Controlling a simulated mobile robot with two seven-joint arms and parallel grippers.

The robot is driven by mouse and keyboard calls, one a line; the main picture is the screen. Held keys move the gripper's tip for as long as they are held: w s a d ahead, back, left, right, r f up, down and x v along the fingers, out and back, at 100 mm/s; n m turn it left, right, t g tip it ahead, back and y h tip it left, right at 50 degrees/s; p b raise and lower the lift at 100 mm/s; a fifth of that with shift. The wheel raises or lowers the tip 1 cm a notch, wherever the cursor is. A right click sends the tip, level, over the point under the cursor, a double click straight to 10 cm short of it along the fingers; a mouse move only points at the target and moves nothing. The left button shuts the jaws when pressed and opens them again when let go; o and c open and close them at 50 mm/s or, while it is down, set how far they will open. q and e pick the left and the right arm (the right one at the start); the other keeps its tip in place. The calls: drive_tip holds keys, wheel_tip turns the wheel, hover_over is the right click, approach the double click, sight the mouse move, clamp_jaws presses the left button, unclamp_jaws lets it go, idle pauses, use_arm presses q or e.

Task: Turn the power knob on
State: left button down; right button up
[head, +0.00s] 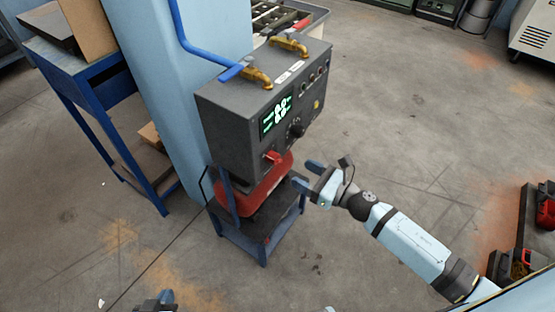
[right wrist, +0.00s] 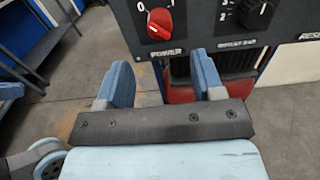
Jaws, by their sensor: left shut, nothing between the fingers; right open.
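The red power knob (right wrist: 160,22) sits on the dark front panel of the grey control box, above the label POWER. A 0 shows at its upper left and part of a 1 above it; I cannot tell surely which mark it points to. It also shows in the head view, low on the box front (head: 272,157). My right gripper (head: 308,175) is open and empty, just in front of and below the knob, apart from it. Its two blue fingers (right wrist: 161,82) show below the panel. My left gripper (head: 163,299) is shut and empty at the bottom edge, mostly cut off.
The control box (head: 230,125) has a lit display (head: 277,118), a black knob (head: 296,129) and brass valves on top. A red object (head: 266,190) sits below it on a blue stand. A blue table (head: 75,75) stands left. The floor in front is open.

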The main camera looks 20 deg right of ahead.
sight(280, 162)
drive_tip(key=p+x, duration=0.1)
drive_tip(key=x, duration=0.7)
drive_tip(key=shift+w+a, duration=0.3)
drive_tip(key=c, duration=0.9)
